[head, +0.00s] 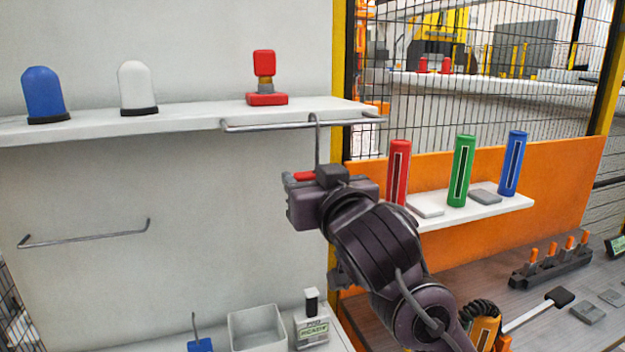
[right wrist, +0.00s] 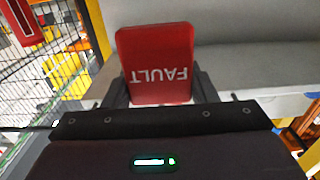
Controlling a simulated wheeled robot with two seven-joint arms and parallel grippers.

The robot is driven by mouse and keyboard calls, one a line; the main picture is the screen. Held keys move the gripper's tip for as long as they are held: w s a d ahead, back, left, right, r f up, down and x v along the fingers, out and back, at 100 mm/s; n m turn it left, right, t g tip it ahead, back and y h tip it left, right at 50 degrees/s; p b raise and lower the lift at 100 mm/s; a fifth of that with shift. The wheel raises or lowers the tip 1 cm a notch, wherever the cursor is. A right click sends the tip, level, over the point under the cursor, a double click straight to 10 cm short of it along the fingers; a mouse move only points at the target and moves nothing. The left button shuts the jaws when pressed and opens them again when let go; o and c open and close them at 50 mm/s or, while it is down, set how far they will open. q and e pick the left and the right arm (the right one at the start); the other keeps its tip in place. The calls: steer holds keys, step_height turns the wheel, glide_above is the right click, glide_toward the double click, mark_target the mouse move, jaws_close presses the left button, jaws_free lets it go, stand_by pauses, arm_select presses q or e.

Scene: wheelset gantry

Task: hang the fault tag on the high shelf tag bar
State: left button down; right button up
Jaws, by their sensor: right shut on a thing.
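My right gripper (head: 312,180) is just below the high shelf (head: 190,118), shut on the red fault tag (head: 304,176). The right wrist view shows the tag (right wrist: 157,65) between the fingers, its word FAULT upside down. A grey wire hook (head: 317,140) rises from the gripper to the high shelf tag bar (head: 270,126), which runs along the shelf's front edge. The hook's curved top is at the bar's height and overlaps it; I cannot tell whether it rests on the bar. Most of the tag is hidden behind the gripper in the head view. My left gripper is out of view.
A red lamp-like device (head: 265,80), a white dome (head: 137,88) and a blue dome (head: 43,94) stand on the shelf. A lower bar (head: 85,236) is on the wall at left.

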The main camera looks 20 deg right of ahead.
steer(key=shift+w+f, duration=0.15)
steer(key=shift+w, duration=0.05)
steer(key=shift+w+d+f, duration=0.1)
steer(key=shift+w, duration=0.15)
steer(key=o, duration=1.1)
steer(key=shift+s, duration=0.2)
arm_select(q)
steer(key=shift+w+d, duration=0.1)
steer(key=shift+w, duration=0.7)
arm_select(e)
steer(key=shift+o, duration=0.2)
